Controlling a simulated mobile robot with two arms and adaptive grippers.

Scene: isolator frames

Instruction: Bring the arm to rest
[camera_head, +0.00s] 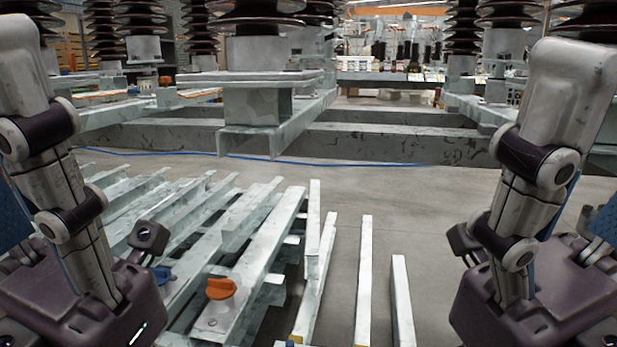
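My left arm (70,190) stands at the left edge, bent at its joints, with its upper link leaving the picture at the top left. My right arm (525,190) stands at the right edge in a near mirror pose, its upper link reaching towards the right edge. Neither gripper shows in this view, so I cannot see whether they are open, shut or holding anything. No thing of the place is seen touching either arm.
Pale metal beams (265,245) lie between my arms, one bearing an orange knob (220,288). Ahead stands a metal isolator frame (262,105) with dark ribbed insulators (255,10). A blue cable (300,162) crosses the floor. Grey floor (440,215) is clear at centre right.

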